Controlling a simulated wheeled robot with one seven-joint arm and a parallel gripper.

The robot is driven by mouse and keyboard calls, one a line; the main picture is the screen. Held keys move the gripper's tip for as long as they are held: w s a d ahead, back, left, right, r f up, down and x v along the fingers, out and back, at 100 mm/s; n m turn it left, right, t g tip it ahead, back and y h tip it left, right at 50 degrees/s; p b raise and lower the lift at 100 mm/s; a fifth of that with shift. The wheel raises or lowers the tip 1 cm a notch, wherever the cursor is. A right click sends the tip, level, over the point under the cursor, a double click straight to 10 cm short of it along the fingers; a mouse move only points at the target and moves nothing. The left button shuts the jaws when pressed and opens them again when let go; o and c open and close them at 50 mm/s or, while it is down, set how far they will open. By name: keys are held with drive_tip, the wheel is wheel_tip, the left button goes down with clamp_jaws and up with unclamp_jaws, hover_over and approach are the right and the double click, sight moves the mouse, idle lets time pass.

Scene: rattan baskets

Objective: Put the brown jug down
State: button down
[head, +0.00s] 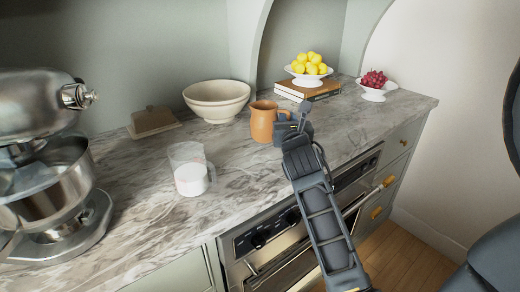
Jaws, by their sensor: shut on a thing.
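The brown jug (262,122) is upright at or just above the marble counter, in front of the cream bowl and left of my gripper. My gripper (282,124) is at the jug's right side, shut on it. The fingers are small here and partly hidden by the gripper's own body and the jug. I cannot tell whether the jug's base touches the counter.
The marble counter (240,160) has free room in front of the jug. A measuring cup (190,168), stand mixer (48,170), cream bowl (216,99) and covered dish (152,121) stand left. Books (307,90), a lemon bowl (308,73) and a grape bowl (373,92) stand back right.

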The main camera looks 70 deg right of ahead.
sight(264, 132)
drive_tip(key=w+a+f, duration=0.1)
drive_tip(key=w, duration=0.1)
drive_tip(key=w+f+b, duration=0.1)
drive_tip(key=w+a+f, duration=0.1)
drive_tip(key=w, duration=0.1)
drive_tip(key=shift+w+a+f+b, duration=0.3)
drive_tip(key=shift+w+f, duration=0.05)
drive_tip(key=shift+w+a+f+b, duration=0.1)
drive_tip(key=shift+f+b, duration=0.45)
drive_tip(key=shift+f, duration=1.45)
drive_tip(key=shift+f, duration=0.1)
drive_tip(key=c, duration=1.1)
unclamp_jaws()
drive_tip(key=shift+f, duration=0.1)
drive_tip(key=b+v, duration=0.1)
drive_tip(key=v, duration=1.1)
